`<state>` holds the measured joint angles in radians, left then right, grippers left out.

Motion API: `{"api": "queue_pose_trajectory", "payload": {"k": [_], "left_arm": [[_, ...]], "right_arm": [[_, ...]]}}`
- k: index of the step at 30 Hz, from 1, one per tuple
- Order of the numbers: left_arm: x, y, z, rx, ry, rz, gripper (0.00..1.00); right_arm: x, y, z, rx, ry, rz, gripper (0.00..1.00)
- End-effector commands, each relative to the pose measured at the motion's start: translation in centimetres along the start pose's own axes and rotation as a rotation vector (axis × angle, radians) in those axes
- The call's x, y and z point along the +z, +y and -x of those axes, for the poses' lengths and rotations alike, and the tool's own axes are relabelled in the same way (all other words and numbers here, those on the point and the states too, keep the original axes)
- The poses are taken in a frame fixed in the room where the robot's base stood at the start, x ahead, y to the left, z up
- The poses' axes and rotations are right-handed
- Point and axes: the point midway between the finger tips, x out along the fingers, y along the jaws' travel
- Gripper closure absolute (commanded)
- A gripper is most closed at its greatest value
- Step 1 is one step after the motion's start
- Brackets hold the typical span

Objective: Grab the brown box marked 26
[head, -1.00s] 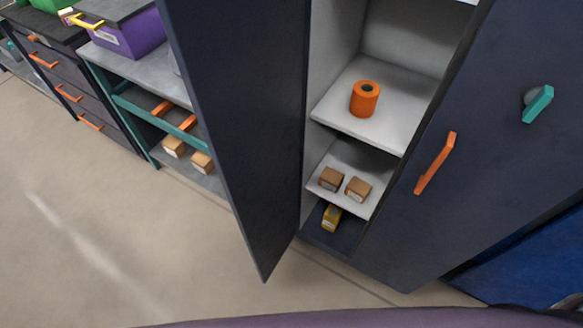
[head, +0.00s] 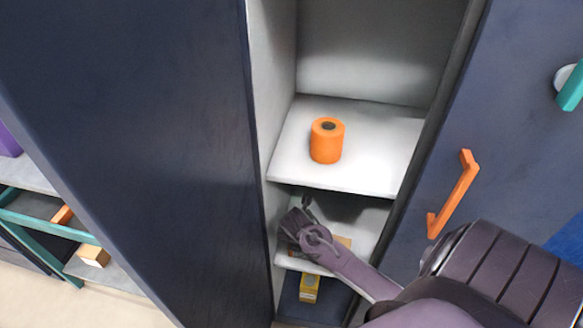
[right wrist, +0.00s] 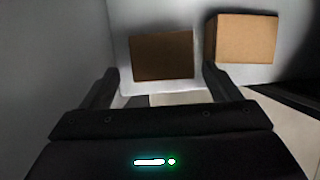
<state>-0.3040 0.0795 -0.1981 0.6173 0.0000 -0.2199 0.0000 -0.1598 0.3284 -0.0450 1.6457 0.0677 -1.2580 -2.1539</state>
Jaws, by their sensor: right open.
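Two brown boxes sit on the middle shelf inside the open cabinet. In the right wrist view the darker brown box (right wrist: 161,55) lies ahead of my right gripper (right wrist: 160,72), between the lines of its two fingers. The lighter brown box (right wrist: 247,38) is to the right, outside the right finger. No number is readable on either box, so I cannot tell which is 26. In the head view my right gripper (head: 298,220) reaches into the shelf and mostly hides both boxes; it is open and empty. My left gripper is not in view.
An orange roll (head: 327,141) stands on the shelf above (head: 380,150). A yellow box (head: 309,288) is at the cabinet bottom. The open dark door (head: 130,150) stands left of the opening; the right door with an orange handle (head: 453,195) bounds the right side.

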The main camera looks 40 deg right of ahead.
Motion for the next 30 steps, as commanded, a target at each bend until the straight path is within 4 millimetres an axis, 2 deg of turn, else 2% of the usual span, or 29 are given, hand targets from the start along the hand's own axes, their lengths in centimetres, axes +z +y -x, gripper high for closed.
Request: {"api": "queue_pose_trajectory", "payload": {"k": [3, 6, 8, 14, 18, 27, 30], "left_arm": [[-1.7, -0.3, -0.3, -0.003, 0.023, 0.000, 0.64], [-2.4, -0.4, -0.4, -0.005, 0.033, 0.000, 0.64], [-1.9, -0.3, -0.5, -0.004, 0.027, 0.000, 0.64], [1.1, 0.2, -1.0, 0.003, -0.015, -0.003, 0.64], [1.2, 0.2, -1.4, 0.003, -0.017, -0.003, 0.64], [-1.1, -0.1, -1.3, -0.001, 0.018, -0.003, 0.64], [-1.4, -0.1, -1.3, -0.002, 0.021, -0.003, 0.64]], "right_arm": [[0.1, 0.0, -0.8, -0.002, 0.000, 0.008, 0.16], [0.0, -0.1, -2.0, -0.002, 0.001, 0.007, 0.16], [0.0, -0.1, -2.6, -0.002, 0.001, 0.008, 0.16], [0.0, -0.2, -5.5, -0.001, 0.003, 0.004, 0.16], [0.1, -0.2, -7.2, 0.000, 0.000, 0.005, 0.16], [0.1, -0.3, -7.7, 0.000, -0.001, 0.008, 0.16], [0.1, -0.3, -7.7, 0.000, -0.001, 0.008, 0.29]]}}
